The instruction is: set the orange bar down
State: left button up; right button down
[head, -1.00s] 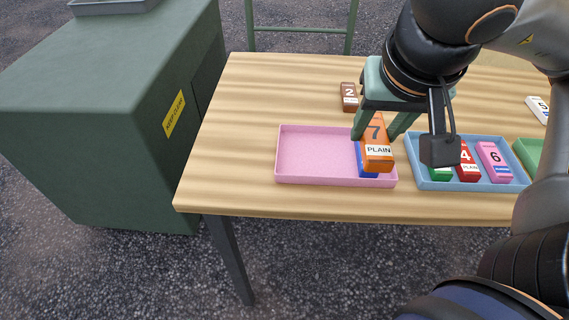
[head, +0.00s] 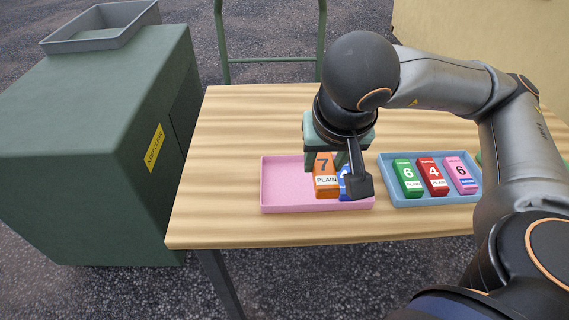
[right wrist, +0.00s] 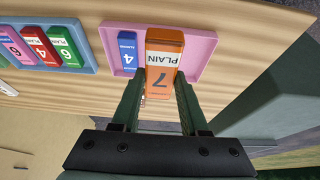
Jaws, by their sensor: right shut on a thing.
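The orange bar (head: 325,182), marked 7 PLAIN, is at the pink tray (head: 279,187), just left of a blue bar (head: 344,189) in the head view. My right gripper (right wrist: 160,86) is shut on the orange bar, one finger on each side. The right wrist view shows the orange bar (right wrist: 164,58) looking larger than the blue bar (right wrist: 127,48) beside it. I cannot tell whether its underside touches the tray floor. The wrist partly hides the blue bar in the head view. My left gripper is not in view.
A blue tray (head: 388,196) with green, red and pink bars stands to the right on the wooden table (head: 215,140). The left part of the pink tray is empty. A green cabinet (head: 80,140) with a grey tray (head: 98,42) stands left of the table.

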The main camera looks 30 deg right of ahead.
aim_at(284, 180)
jog(key=shift+w+p, duration=0.15)
jog(key=shift+p, duration=0.15)
jog(key=shift+w+a+f+p, duration=0.1)
jog(key=shift+w+f+p, duration=0.15)
jog(key=shift+w, duration=0.25)
jog(key=shift+w+a+f+p, duration=0.1)
jog(key=shift+w+f+p, duration=0.15)
jog(key=shift+w, duration=0.25)
jog(key=w+f, duration=0.3)
jog(key=w+f+b, duration=0.1)
jog(key=w+f, duration=0.2)
jog(key=shift+w+a, duration=0.15)
jog(key=shift+a, duration=0.05)
jog(key=shift+w+f, duration=0.15)
jog(key=shift+w, duration=0.05)
jog(key=f, duration=0.4)
jog(key=shift+w, duration=0.3)
pick_arm(q)
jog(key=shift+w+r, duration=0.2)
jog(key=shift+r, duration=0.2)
jog(key=shift+b, duration=0.3)
